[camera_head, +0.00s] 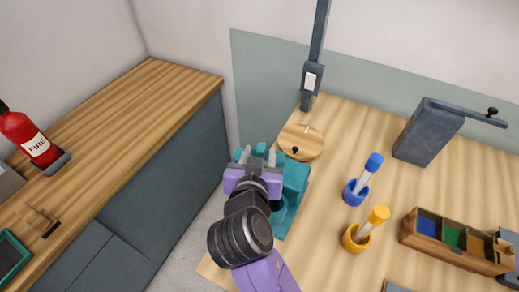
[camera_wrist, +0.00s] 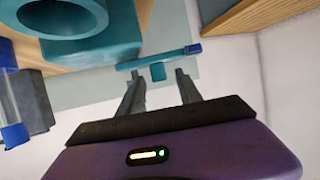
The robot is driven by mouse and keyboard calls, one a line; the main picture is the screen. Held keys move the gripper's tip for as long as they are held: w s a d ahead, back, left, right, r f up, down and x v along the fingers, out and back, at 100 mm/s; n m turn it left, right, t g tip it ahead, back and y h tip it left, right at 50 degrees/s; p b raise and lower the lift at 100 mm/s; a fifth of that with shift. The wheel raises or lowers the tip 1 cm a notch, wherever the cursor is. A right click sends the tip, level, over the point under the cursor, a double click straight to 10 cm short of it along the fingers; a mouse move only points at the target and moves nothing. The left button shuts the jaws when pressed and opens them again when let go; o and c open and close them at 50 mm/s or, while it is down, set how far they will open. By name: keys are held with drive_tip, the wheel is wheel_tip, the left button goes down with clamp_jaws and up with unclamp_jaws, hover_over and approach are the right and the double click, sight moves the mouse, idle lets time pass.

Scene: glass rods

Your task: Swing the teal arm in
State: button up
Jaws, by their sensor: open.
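The teal fixture (camera_head: 295,178) stands at the left edge of the right-hand worktop, partly hidden behind my gripper. In the wrist view, its thick teal ring (camera_wrist: 72,45) is at the upper left. The slim teal arm (camera_wrist: 150,61) runs across ahead of my fingers, with a blue end at its right and a small teal tab hanging below it. My gripper (camera_wrist: 158,74) is open, its two dark fingers pointing toward the arm, with the tab between the fingertips in the picture. I cannot tell whether they touch. In the head view, my gripper (camera_head: 258,152) is beside the fixture.
A round wooden board (camera_head: 309,135) lies behind the fixture. Rods stand in a blue holder (camera_head: 352,196) and a yellow holder (camera_head: 350,241). A sectioned wooden tray (camera_head: 410,237) and a grey post (camera_head: 314,55) are nearby. A gap separates the left counter (camera_head: 130,110).

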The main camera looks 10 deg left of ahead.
drive_tip(key=shift+x, duration=0.85)
clamp_jaws()
drive_tip(key=shift+f, duration=0.1)
idle(0.7)
